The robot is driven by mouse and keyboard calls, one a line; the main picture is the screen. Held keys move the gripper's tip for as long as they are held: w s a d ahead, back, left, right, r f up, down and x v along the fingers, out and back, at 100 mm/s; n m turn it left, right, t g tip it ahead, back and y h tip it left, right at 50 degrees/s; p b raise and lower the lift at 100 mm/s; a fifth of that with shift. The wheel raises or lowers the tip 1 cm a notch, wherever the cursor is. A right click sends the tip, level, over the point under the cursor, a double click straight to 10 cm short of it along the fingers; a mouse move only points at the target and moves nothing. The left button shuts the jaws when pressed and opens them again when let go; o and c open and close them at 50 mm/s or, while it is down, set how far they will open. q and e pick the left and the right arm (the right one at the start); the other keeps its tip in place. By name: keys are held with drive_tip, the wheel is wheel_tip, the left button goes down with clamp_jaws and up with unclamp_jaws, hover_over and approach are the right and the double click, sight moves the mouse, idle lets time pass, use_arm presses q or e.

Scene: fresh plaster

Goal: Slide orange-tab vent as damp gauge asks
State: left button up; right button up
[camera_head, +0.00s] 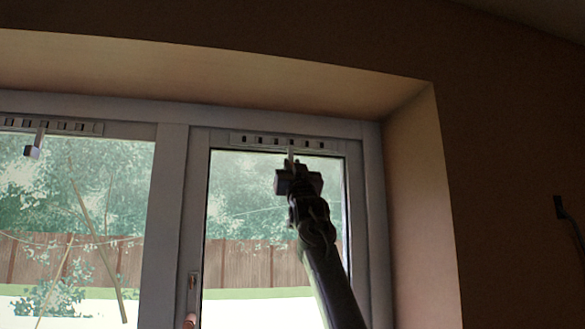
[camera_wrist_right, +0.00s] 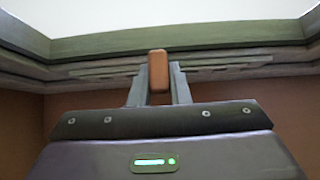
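The right vent (camera_head: 258,141) is a pale slotted strip along the top of the right window sash. My right gripper (camera_head: 291,158) reaches up to it from below, in front of the glass. In the head view my gripper hides the tab. My left gripper is out of view. No damp gauge can be made out with certainty.
Another slotted vent (camera_head: 75,127) tops the left window, with a pale block (camera_head: 32,152) hanging from it. A window handle (camera_head: 192,284) is on the right sash. The plaster reveal (camera_head: 415,190) bounds the right side. A small dark fitting (camera_head: 560,207) with a cable is on the right wall.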

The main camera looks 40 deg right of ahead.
drive_tip(key=shift+f, duration=0.1)
clamp_jaws()
drive_tip(key=shift+s+d, duration=0.25)
drive_tip(key=shift+d, duration=0.25)
drive_tip(key=o, duration=0.6)
unclamp_jaws()
drive_tip(key=shift+o, duration=1)
drive_tip(key=shift+d, duration=0.25)
drive_tip(key=b+v, duration=0.8)
drive_tip(key=shift+w, duration=0.1)
